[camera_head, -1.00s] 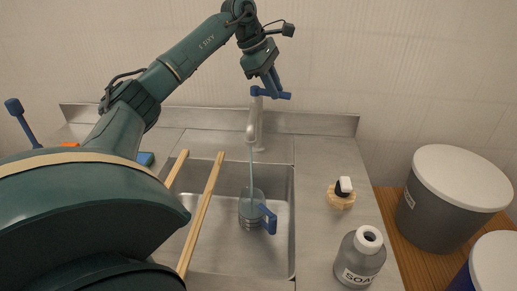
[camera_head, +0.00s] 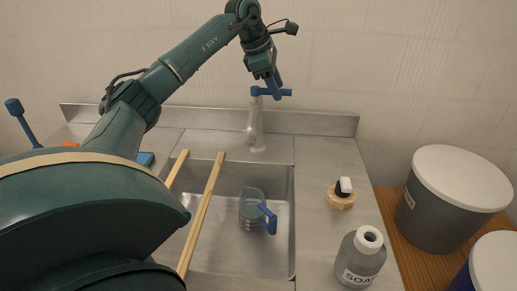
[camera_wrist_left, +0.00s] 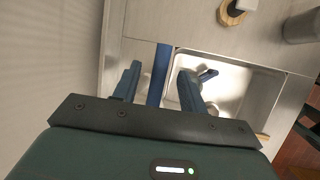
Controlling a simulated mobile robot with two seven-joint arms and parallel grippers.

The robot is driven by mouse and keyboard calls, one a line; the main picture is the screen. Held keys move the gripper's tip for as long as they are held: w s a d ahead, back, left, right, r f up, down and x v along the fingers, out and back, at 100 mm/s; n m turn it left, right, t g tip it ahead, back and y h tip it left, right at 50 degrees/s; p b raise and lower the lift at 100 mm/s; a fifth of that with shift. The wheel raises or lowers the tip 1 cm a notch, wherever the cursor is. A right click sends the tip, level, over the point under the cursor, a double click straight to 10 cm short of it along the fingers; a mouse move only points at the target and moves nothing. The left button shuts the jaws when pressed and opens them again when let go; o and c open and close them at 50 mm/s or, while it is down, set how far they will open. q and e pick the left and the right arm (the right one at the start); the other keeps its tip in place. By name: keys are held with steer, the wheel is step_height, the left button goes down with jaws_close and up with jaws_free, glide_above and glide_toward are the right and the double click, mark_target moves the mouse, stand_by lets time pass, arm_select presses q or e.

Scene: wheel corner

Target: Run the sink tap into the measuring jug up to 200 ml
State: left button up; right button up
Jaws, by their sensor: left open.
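The measuring jug (camera_head: 251,209), clear with a blue handle, stands upright in the steel sink (camera_head: 285,240) below the tap (camera_head: 255,130). Its water level is too small to read. No water stream shows from the spout. The tap's blue lever (camera_head: 258,91) is at the top. My left gripper (camera_head: 275,88) is at the lever from above. In the left wrist view the open fingers (camera_wrist_left: 159,70) stand on either side of the blue lever (camera_wrist_left: 158,85), with gaps visible. My right gripper is not in view.
Two wooden rails (camera_head: 203,210) cross the sink's left part. A soap bottle (camera_head: 360,262) and a brush on a wooden base (camera_head: 342,196) stand on the right counter. A lidded grey bin (camera_head: 440,215) is farther right. A blue-ended tool (camera_head: 14,106) is at far left.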

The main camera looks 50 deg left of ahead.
arm_select(q)
steer(key=w+d+p, duration=0.3)
steer(key=w+d, duration=0.1)
steer(key=d, duration=0.1)
steer(key=shift+d+p, duration=0.3)
steer(key=shift+d, duration=0.1)
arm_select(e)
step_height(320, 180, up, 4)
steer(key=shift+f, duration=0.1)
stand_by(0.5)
arm_select(q)
steer(key=v, duration=1.3)
steer(key=shift+s+b, duration=0.2)
steer(key=shift+b, duration=0.1)
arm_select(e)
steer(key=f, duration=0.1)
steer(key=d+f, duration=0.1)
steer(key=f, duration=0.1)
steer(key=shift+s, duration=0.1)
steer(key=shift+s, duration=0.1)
